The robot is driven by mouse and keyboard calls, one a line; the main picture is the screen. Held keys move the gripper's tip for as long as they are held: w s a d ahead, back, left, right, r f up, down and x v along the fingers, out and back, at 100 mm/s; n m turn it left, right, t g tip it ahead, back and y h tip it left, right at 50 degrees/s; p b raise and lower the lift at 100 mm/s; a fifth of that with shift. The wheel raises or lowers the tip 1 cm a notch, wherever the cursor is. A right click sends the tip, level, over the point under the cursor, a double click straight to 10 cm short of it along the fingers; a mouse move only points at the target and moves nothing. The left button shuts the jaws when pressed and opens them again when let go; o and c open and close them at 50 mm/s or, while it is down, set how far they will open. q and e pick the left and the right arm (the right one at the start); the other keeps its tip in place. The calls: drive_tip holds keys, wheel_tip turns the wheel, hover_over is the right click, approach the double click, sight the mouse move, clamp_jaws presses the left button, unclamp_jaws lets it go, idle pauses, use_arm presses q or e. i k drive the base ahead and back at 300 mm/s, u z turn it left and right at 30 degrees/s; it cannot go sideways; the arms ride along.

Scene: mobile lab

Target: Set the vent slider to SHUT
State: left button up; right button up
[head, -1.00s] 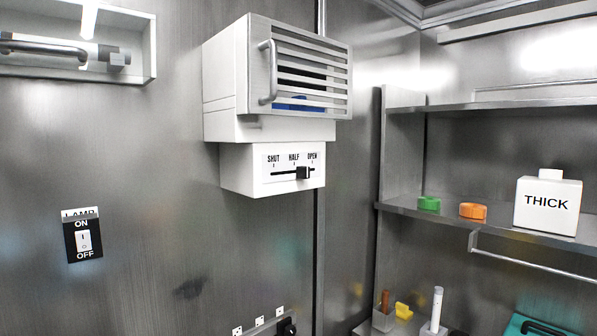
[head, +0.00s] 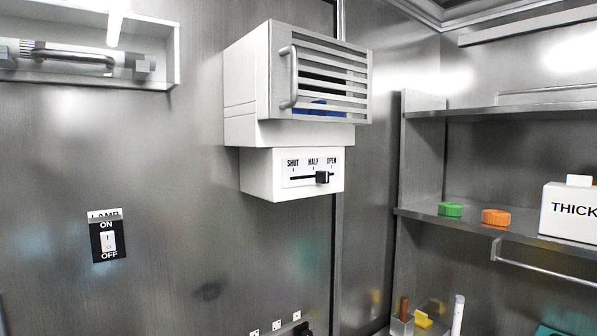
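The vent slider is a black knob (head: 322,177) on a white plate marked SHUT, HALF and OPEN from left to right. The knob sits between HALF and OPEN. The slider plate is on the front of a white box (head: 260,175) under the louvred vent (head: 330,75) on the metal wall. Neither of my grippers is in view, so nothing is seen touching the knob.
A lamp switch (head: 108,241) is on the wall at lower left. A vertical handle (head: 290,78) sticks out from the vent front. At right, a shelf (head: 420,213) holds a green cap, an orange cap and a THICK container (head: 572,215).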

sight(322, 177)
drive_tip(key=u, duration=0.55)
drive_tip(key=k, duration=1.3)
drive_tip(key=z, duration=0.05)
drive_tip(key=i, duration=0.95)
drive_tip(key=z, duration=0.9)
drive_tip(key=i, duration=0.8)
drive_tip(key=z, duration=0.1)
